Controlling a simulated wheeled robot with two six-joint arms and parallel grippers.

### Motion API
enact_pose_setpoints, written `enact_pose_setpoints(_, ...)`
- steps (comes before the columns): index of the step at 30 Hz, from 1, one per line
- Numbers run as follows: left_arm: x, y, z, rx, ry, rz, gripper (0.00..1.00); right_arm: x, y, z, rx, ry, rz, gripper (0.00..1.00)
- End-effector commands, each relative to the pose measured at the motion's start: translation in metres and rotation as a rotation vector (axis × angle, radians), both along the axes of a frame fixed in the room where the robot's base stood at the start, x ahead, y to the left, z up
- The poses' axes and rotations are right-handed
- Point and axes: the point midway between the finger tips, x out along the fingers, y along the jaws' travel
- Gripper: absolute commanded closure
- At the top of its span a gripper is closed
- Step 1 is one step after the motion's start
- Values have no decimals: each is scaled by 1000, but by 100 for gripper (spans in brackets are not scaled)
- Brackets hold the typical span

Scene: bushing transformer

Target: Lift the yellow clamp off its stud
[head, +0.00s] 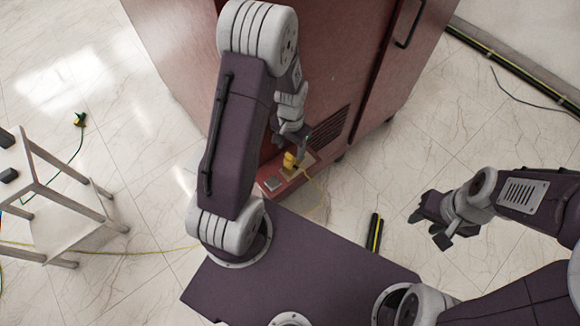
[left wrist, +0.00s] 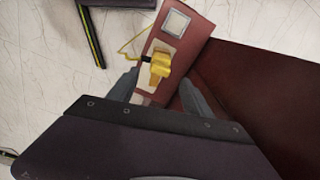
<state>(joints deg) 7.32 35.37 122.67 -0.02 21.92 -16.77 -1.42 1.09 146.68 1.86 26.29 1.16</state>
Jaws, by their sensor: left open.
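The yellow clamp (head: 290,160) is on a small reddish ledge (head: 270,191) at the foot of the red cabinet, with a yellow cable running from it. In the left wrist view the clamp (left wrist: 159,68) lies ahead of and between the two fingers of my left gripper (left wrist: 158,90). My left gripper (head: 296,143) is open and close to the clamp; I cannot tell whether a finger touches it. The stud is hidden beneath the clamp. My right gripper (head: 430,231) is out over the floor at the right, empty, with its fingers apart.
The red cabinet (head: 180,45) rises directly behind the ledge. A square light plate (left wrist: 176,22) sits on the ledge beside the clamp. A white stool (head: 75,200) stands at the left.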

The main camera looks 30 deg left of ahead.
Motion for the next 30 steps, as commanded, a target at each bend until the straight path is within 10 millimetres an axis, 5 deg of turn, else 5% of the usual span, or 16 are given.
enact_pose_setpoints(18, -6, -1, -82, 0, 4, 0, 42, 0, 0, -18, 0, 0, 0, 62)
enact_pose_setpoints(27, -5, -1, -89, 0, 1, 0, 42, 0, 0, -18, 0, 0, 0, 62)
enact_pose_setpoints(30, -5, -1, -88, 0, 1, 0, 70, 0, 0, -18, 0, 0, 0, 62)
